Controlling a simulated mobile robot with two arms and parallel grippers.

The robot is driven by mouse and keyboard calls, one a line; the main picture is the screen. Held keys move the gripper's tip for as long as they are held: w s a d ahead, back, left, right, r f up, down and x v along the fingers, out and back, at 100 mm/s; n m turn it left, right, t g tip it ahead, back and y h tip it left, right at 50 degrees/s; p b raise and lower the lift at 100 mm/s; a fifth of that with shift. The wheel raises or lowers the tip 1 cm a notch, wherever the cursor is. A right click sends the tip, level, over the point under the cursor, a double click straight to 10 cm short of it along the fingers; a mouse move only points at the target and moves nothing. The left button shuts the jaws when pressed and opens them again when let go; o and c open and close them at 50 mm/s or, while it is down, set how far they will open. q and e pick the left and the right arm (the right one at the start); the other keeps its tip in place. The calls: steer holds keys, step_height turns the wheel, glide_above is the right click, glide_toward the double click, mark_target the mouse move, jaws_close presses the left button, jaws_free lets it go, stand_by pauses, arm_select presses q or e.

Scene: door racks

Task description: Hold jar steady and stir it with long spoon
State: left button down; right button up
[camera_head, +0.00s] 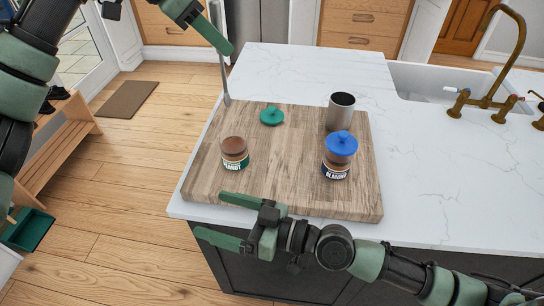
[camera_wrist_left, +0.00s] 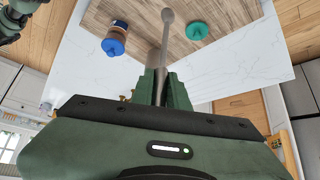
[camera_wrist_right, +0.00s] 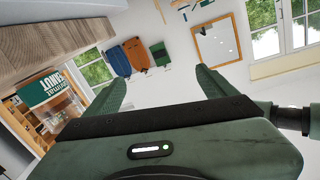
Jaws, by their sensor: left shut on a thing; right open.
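The open peanut jar (camera_head: 235,160), brown at the top with a green label, stands upright at the left of the wooden board. Its label also shows in the right wrist view (camera_wrist_right: 42,88). My left gripper (camera_head: 214,28) is shut on the handle of the long metal spoon (camera_head: 222,70). The spoon hangs bowl down near the board's back left corner, apart from the jar; it shows in the left wrist view (camera_wrist_left: 166,45). My right gripper (camera_head: 228,219) is open and empty at the board's front edge, in front of the jar and apart from it.
The wooden board (camera_head: 282,190) also bears a green lid (camera_head: 272,117), a metal cup (camera_head: 341,112) and a blue-lidded jar (camera_head: 339,160). A sink with a brass tap (camera_head: 489,100) is at the right of the white counter (camera_head: 430,190). The board's middle is clear.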

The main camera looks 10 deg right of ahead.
mark_target(224, 132)
steer(key=w+d+t+h, duration=0.1)
steer(key=w+d, duration=0.3)
steer(key=w+d+r+t+h, duration=0.1)
steer(key=w+d+t, duration=0.1)
steer(key=w+d, duration=0.2)
steer(key=w+d+r+m+t, duration=0.1)
steer(key=w+d, duration=0.2)
steer(key=d, duration=0.1)
steer(key=shift+w+d+t+h, duration=0.1)
steer(key=shift+w+t+h, duration=0.3)
steer(key=shift+w, duration=0.25)
steer(key=x, duration=1.1)
steer(key=shift+w+a, duration=0.2)
steer(key=c, duration=1.7)
steer(key=shift+c, duration=0.2)
arm_select(q)
step_height(224, 132, down, 18)
steer(key=s+d, duration=0.1)
steer(key=shift+t+y, duration=0.4)
